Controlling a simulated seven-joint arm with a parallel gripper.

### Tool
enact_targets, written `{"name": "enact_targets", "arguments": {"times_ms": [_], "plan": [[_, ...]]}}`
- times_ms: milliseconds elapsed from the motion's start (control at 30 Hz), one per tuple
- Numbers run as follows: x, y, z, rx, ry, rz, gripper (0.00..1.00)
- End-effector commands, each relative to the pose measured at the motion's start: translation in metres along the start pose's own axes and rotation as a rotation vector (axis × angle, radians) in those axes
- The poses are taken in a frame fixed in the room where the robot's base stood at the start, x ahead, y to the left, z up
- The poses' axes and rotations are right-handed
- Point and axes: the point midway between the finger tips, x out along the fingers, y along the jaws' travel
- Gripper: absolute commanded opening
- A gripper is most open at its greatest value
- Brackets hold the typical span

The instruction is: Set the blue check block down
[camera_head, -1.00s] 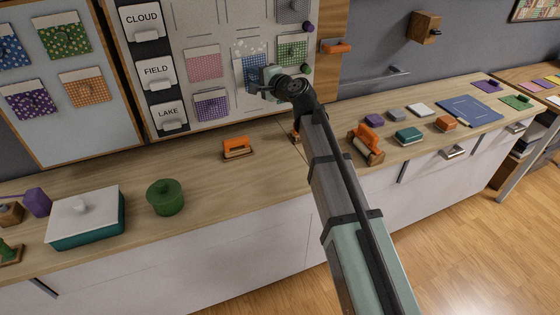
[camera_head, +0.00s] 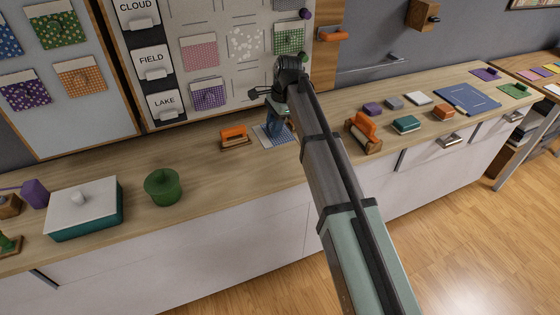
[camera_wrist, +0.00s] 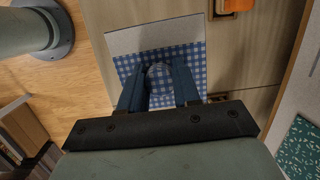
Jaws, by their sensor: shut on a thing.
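The blue check block (camera_head: 264,134) is a flat blue-and-white checked square with a plain pale strip along one edge. It is low over the wooden counter (camera_head: 215,183), near the back edge and just right of the orange-handled tool (camera_head: 235,138). I cannot tell whether it touches the counter. My gripper (camera_head: 275,124) is above it, fingers pointing down. In the wrist view, the blue fingers of my gripper (camera_wrist: 157,76) are closed on a rounded knob in the middle of the block (camera_wrist: 160,54). My arm hides part of the counter to the right.
A larger orange tool (camera_head: 364,133) stands right of my arm. A green pot (camera_head: 162,187) and a white-lidded teal box (camera_head: 84,209) are at left. The patch board (camera_head: 185,25) rises behind.

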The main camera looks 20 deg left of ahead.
Motion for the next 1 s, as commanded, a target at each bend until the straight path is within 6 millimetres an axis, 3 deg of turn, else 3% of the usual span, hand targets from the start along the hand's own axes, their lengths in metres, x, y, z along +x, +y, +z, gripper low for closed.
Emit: {"name": "enact_targets", "arguments": {"times_ms": [267, 600, 1000], "plan": [[0.007, 0.021, -0.014, 0.086, 0.001, 0.08, 0.03], [0.055, 0.026, -0.023, 0.086, 0.001, 0.08, 0.03], [0.091, 0.029, -0.03, 0.085, 0.0, 0.08, 0.03]]}}
